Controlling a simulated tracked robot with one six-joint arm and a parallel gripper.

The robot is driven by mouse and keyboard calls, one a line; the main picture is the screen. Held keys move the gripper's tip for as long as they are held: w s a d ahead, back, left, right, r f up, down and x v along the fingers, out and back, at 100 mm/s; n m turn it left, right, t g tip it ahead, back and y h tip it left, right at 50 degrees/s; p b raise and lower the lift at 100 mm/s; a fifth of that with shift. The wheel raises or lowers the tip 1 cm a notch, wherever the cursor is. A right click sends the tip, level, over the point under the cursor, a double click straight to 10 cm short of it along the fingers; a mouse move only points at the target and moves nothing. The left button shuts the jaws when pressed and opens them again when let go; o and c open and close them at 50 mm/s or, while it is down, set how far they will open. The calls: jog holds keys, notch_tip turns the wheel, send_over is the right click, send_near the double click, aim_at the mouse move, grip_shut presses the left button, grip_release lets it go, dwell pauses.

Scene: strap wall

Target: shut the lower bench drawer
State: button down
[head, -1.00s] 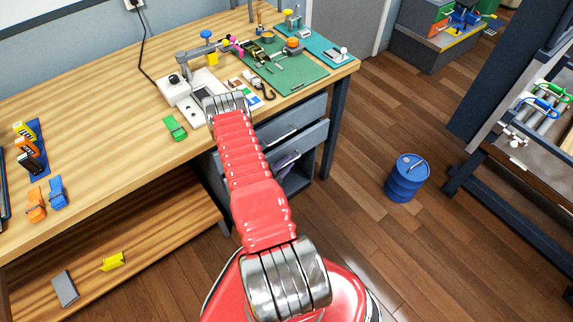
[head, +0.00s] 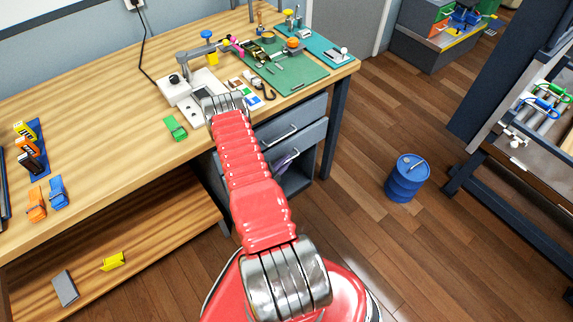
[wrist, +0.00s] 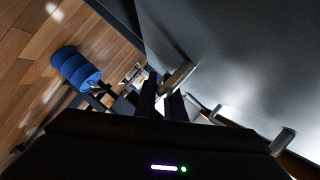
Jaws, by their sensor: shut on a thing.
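The lower bench drawer (head: 308,143) has a grey front with a pale bar handle (head: 287,159). It sits under the bench's right end, below the grey upper drawer. My red arm covers its left part in the head view. In the wrist view a grey drawer front (wrist: 240,60) fills the right side, with a bar handle (wrist: 283,140) standing off it. My gripper (wrist: 165,103) has its dark fingers at this bar, close to one end post, and is shut on it.
A blue drum (head: 407,178) stands on the floor to the right, also in the wrist view (wrist: 76,67). The floor between drum and bench is clear.

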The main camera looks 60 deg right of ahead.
aim_at(282, 156)
jog(key=shift+w+d, duration=0.3)
jog(key=shift+w, duration=0.35)
jog(key=shift+w+d, duration=0.3)
jog(key=shift+w, duration=0.3)
jog(key=c, duration=2.1)
grip_release()
jog(key=shift+w, duration=0.1)
jog(key=v, duration=1.3)
jog(key=shift+a, duration=0.45)
